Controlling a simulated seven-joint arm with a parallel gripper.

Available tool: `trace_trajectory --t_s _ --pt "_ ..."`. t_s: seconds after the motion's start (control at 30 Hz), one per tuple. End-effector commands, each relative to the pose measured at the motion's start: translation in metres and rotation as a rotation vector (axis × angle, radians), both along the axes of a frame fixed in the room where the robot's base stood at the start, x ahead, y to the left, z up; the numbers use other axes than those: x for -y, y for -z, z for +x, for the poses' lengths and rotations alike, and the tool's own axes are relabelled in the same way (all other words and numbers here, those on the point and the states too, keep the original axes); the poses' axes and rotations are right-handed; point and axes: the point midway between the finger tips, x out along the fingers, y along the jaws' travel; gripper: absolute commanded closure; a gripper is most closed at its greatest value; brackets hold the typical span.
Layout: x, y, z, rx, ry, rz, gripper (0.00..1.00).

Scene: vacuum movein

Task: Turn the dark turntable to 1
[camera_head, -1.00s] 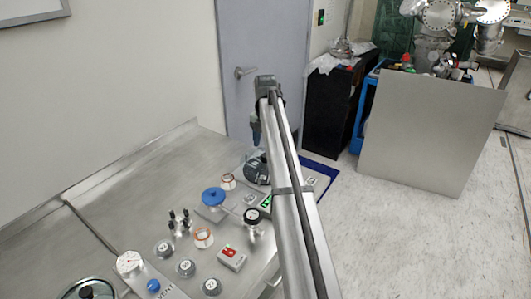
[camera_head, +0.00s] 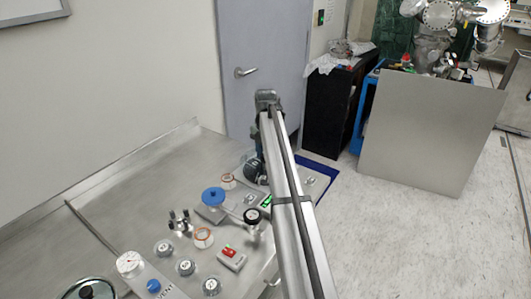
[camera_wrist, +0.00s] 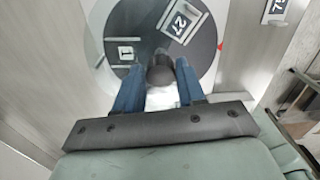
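The dark turntable (camera_wrist: 130,22) fills the upper middle of the wrist view. It carries a white label 1 (camera_wrist: 126,52) at its left and a white label 27 (camera_wrist: 180,22) in a raised frame at its upper right. A red pointer (camera_wrist: 220,46) sits just outside its right edge. A dark round post (camera_wrist: 160,74) stands on the turntable. My gripper (camera_wrist: 161,68) has its blue fingers on either side of this post, very close to it. Whether they press on it cannot be told. In the head view my gripper and arm hide most of the turntable.
On the metal bench stand a blue-topped knob (camera_head: 213,196), a black-knobbed fitting (camera_head: 252,216), a box with a red switch (camera_head: 231,258), and a gauge (camera_head: 130,262). Several small dials are near the front. The bench's back left is clear.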

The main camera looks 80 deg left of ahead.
Motion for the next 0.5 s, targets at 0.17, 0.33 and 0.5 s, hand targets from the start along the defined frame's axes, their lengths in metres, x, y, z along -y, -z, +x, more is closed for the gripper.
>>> trace_trajectory --t_s 0.17,0.33,0.5 --pt "0.0 -0.0001 0.0 0.0 0.0 0.0 0.78" --pt "-0.0001 -0.0001 -0.0002 0.0 0.0 0.0 0.94" --pt "-0.0002 -0.0002 -0.0002 -0.001 0.0 0.001 1.0"
